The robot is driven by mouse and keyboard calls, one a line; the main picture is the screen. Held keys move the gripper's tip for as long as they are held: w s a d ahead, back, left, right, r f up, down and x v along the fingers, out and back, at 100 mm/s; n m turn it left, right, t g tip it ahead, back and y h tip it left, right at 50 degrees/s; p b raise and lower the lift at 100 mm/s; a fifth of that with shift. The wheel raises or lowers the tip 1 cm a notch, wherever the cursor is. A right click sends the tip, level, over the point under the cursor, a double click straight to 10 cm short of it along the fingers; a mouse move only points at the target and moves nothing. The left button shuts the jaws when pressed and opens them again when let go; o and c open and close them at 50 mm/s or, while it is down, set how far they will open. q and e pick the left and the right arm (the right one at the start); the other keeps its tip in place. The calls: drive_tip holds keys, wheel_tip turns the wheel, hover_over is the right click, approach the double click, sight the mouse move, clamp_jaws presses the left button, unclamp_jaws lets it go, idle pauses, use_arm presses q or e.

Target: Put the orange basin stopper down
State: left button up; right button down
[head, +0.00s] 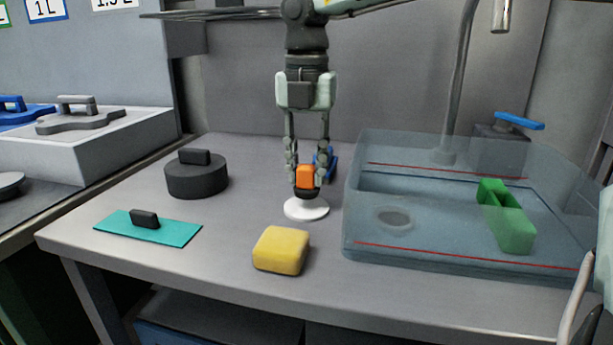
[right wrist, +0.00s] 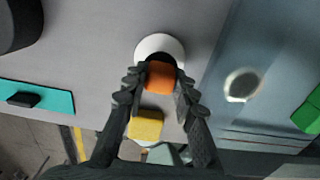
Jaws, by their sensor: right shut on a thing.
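The orange basin stopper (head: 305,177) has an orange block-shaped grip over a dark round base. My right gripper (head: 306,172) is shut on the orange grip, with its fingers pointing down. The stopper is upright over a round white disc (head: 306,209) on the bench; I cannot tell whether its base touches the disc. In the right wrist view the orange grip (right wrist: 160,76) is between the fingertips, with the white disc (right wrist: 160,43) beyond it. The clear basin (head: 420,261) is to the right, with a round drain ring (head: 394,217) uncovered in its floor. My left gripper is not in view.
A yellow sponge-like block (head: 281,250) lies in front of the disc. A dark round weight (head: 196,178) and a teal plate (head: 178,232) with a black handle are left. A blue item (head: 330,160) is behind the gripper. A green block (head: 508,219) is in the basin.

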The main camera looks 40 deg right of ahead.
drive_tip(key=shift+f, duration=1)
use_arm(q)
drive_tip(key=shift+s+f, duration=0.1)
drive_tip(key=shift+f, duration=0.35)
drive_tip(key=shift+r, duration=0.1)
use_arm(e)
drive_tip(key=shift+f, duration=0.1)
